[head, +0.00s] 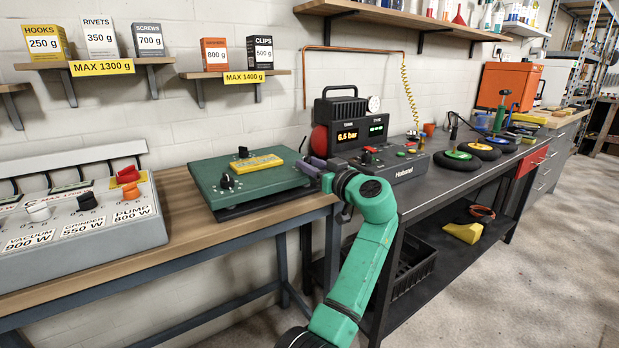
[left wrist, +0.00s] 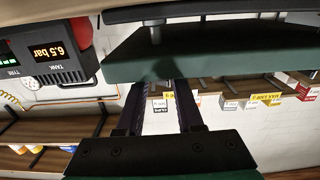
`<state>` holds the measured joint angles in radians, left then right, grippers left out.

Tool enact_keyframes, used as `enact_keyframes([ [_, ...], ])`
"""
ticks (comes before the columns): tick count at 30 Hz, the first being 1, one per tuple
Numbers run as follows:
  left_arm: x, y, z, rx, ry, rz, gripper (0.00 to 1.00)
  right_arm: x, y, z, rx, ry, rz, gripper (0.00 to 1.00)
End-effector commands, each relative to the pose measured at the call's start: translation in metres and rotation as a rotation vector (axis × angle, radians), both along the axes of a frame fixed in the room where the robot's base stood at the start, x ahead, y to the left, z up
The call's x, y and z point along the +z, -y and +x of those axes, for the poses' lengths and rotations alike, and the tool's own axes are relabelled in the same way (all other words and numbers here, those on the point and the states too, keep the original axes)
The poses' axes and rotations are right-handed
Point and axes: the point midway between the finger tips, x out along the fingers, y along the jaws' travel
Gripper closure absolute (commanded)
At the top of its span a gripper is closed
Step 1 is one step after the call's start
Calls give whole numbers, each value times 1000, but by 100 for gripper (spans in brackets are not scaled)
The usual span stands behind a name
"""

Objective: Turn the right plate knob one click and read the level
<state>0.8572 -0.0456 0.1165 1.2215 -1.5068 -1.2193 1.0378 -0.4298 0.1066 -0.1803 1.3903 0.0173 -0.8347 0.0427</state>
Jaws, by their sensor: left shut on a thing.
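A green plate (head: 205,183) on a dark base stands on the wooden bench. The fingers hide the right plate knob in the head view. In the left wrist view, the fingers (left wrist: 161,88) meet the green plate (left wrist: 240,62); what they hold is hidden. My right gripper is not in view.
A compressor (head: 336,108) with lit displays stands just right of the plate; its tank display (head: 347,136) reads 6.5 bar. A grey switch panel (head: 80,219) stands at left. Wheels (head: 456,162) lie on the dark bench at right. Shelves with boxes hang above.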

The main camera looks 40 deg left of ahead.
Motion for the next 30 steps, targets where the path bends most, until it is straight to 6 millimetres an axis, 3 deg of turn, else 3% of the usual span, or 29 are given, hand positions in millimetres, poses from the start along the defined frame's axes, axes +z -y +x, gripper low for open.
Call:
enact_keyframes([
  [12, -2, 0, 4, 200, -3, -6, 100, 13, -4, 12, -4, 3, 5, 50],
  [28, -3, -1, 5, 225, -4, -7, 100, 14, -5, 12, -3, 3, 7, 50],
  [29, -3, -1, 5, 225, -4, -7, 57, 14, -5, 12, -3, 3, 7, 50],
  [30, -3, 0, 5, 225, -4, -7, 41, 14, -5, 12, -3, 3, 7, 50],
])
